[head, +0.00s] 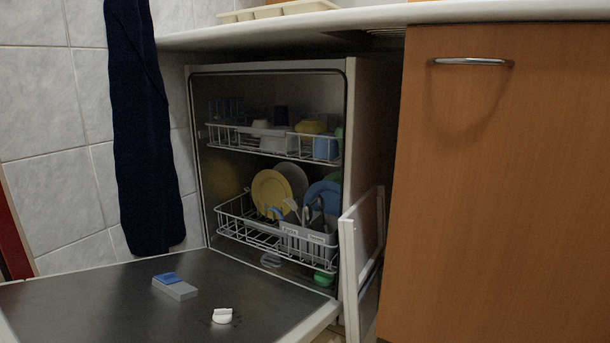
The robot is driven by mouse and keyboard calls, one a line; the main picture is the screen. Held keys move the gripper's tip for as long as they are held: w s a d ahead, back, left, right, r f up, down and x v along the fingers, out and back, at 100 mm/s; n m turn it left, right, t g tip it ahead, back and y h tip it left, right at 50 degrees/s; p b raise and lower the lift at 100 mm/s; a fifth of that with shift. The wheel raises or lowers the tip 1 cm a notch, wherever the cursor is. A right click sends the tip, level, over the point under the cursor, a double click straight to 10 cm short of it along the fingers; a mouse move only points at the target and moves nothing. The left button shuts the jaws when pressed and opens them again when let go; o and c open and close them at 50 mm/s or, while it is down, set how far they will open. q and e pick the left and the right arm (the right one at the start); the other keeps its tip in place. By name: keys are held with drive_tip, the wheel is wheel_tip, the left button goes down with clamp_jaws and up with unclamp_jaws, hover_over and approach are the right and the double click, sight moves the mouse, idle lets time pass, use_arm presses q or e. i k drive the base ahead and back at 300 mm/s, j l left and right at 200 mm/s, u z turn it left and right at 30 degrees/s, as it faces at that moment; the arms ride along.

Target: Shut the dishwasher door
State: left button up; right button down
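The dishwasher door (110,297) is folded down flat, its dark inner face up, with a grey and blue dispenser block (175,288) and a small white knob (222,316) on it. The dishwasher (348,110) stands open under the counter. Its upper rack (265,146) holds cups and bowls. Its lower rack (240,225) holds plates and a cutlery basket (308,240). Both racks appear to be inside the cavity. Neither gripper shows in the head view.
A white counter (400,16) runs above, with a pale tray (275,11) on it. A wooden cabinet (490,180) with a metal handle (470,62) stands at right. A white panel (362,255) stands upright beside the door. A dark blue towel (143,140) hangs at left, its lower end near the door.

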sight(123, 302)
drive_tip(key=i+j+u, duration=0.15)
drive_tip(key=j+u, duration=0.3)
drive_tip(key=i+j+u, duration=0.2)
drive_tip(key=u, duration=0.2)
